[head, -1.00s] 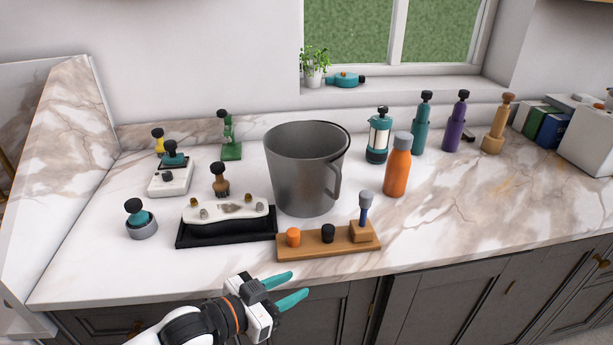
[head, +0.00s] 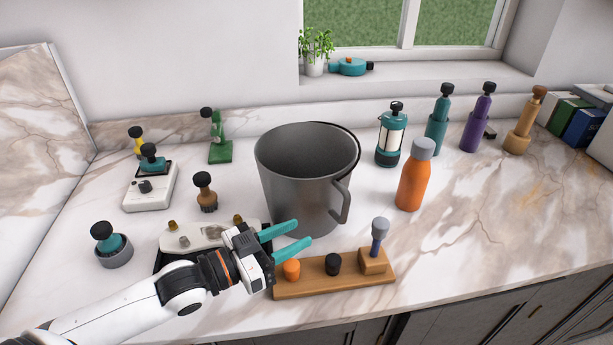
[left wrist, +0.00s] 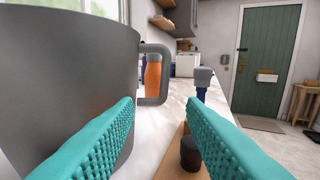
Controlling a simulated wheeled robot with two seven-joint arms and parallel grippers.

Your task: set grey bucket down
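The grey bucket (head: 300,190) stands upright on the marble counter, its handle on the right side. In the left wrist view the bucket (left wrist: 60,70) fills the left side, with its handle (left wrist: 155,75) ahead between the fingers. My left gripper (head: 304,236) is open and empty, in front of the bucket near its lower front, its teal fingers pointing right. The handle lies beyond the fingertips, not between them in a grip. My right gripper is in neither view.
A wooden rack (head: 330,283) with an orange and a black knob and a grey-topped brush sits in front of the bucket. A black tray (head: 165,262) is partly behind my arm. An orange bottle (head: 413,180) stands to the right. Bare counter (head: 480,220) lies further right.

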